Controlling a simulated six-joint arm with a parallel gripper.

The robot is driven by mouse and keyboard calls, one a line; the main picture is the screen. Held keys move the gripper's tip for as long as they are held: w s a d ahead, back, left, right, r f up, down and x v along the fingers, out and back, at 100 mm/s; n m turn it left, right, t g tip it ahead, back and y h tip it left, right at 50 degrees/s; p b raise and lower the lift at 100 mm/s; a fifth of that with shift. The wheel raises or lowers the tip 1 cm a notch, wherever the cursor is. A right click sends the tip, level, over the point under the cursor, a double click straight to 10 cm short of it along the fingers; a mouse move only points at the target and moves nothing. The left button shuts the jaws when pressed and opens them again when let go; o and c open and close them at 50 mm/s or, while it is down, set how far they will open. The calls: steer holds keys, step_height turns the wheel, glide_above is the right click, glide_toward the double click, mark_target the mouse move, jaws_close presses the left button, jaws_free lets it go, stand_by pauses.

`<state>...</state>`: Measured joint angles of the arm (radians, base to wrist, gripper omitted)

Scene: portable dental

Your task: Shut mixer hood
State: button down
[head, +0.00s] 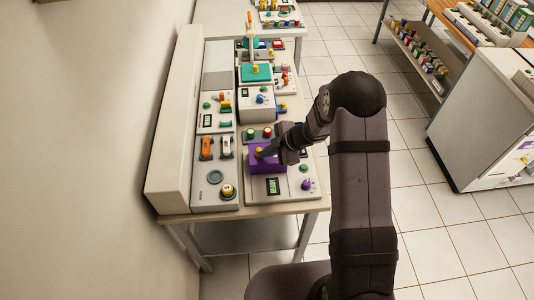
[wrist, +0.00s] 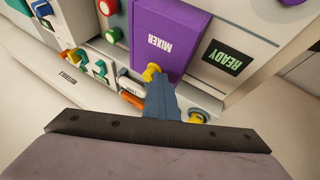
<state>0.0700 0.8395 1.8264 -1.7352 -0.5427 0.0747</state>
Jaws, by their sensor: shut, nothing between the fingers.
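The mixer hood (head: 267,164) is a purple box-like cover on the front part of the bench. In the wrist view the hood (wrist: 168,35) carries the word MIXER, upside down, and a yellow knob (wrist: 151,72) at its edge. I cannot tell whether the hood is fully down. My gripper (head: 268,152) is shut and empty, with its tips at the knob; it also shows in the wrist view (wrist: 157,84). The fingers overlap the knob there, and whether they touch it is unclear.
A green READY display (head: 272,186) and a purple dial (head: 306,184) sit beside the hood. Panels with orange and white switches (head: 207,148) lie to the left. A teal-topped unit (head: 256,73) stands farther back.

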steer(key=shift+w+r, duration=0.1)
steer(key=shift+w, duration=0.05)
stand_by(0.3)
steer(key=shift+s+d+b, duration=0.2)
steer(key=shift+s+b, duration=0.15)
steer(key=shift+s, duration=0.15)
steer(key=s, duration=0.2)
steer(key=shift+s+d+b, duration=0.3)
steer(key=shift+b, duration=0.05)
steer(key=v, duration=1)
steer(key=shift+s, duration=0.25)
